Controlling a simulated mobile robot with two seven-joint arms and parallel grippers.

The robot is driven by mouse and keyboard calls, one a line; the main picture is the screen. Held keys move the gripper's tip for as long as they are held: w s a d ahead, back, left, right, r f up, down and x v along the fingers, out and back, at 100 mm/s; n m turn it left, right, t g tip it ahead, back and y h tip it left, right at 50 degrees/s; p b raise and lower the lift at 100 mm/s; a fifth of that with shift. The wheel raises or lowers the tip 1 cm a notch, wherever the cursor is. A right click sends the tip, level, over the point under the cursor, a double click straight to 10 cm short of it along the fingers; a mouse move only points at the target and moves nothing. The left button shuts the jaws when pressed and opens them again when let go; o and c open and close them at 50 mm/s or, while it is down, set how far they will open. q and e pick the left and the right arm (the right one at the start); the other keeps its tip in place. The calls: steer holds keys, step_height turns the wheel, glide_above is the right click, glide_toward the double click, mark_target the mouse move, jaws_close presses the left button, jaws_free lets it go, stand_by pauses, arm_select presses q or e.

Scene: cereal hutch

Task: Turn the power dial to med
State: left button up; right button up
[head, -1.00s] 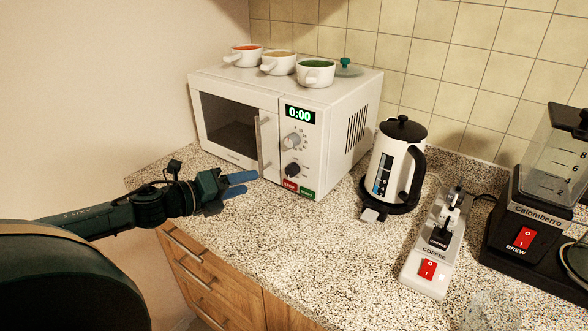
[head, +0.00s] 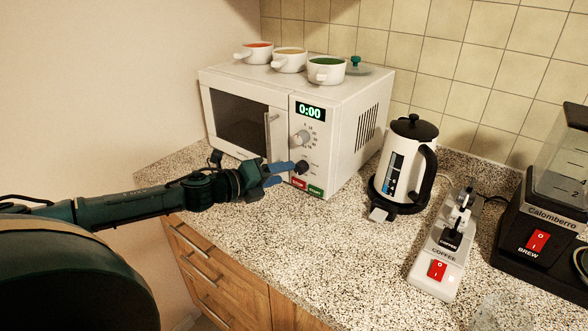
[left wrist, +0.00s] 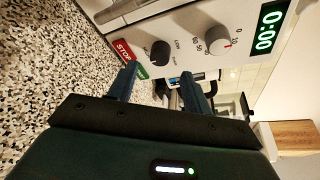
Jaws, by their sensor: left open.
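The white microwave (head: 345,125) stands at the back left of the counter. Its black power dial (head: 303,167) is the lower knob on the front panel, and it also shows in the left wrist view (left wrist: 160,53), with LOW printed beside it. I cannot tell which mark it points to. My left gripper (head: 287,173) is open and empty, with its blue fingers pointing at the panel just in front of the dial. In the left wrist view the two fingertips (left wrist: 158,76) spread on either side of the dial's line. Contact with the dial is not visible.
The grey timer dial (head: 302,138) and the 0:00 display (head: 310,111) are above. The red stop button (head: 298,184) and green start button (head: 316,190) are just below. Pots (head: 327,72) sit on top. A white kettle (head: 402,165) stands to the right.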

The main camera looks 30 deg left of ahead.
mark_target(298, 170)
arm_select(q)
steer(key=p+x, duration=0.1)
steer(key=x, duration=0.2)
steer(key=shift+w+d, duration=0.1)
steer(key=shift+w, duration=0.2)
steer(key=shift+w+d+f+p, duration=0.2)
steer(key=shift+w+p, duration=0.15)
steer(key=shift+w, duration=0.3)
arm_select(e)
steer(key=shift+s+d+g, duration=0.3)
steer(key=shift+d, duration=0.05)
arm_select(q)
steer(key=shift+f, duration=0.1)
arm_select(e)
steer(key=shift+s+f, duration=0.1)
steer(key=shift+f, duration=0.05)
arm_select(q)
steer(key=shift+c, duration=0.5)
steer(key=c, duration=0.9)
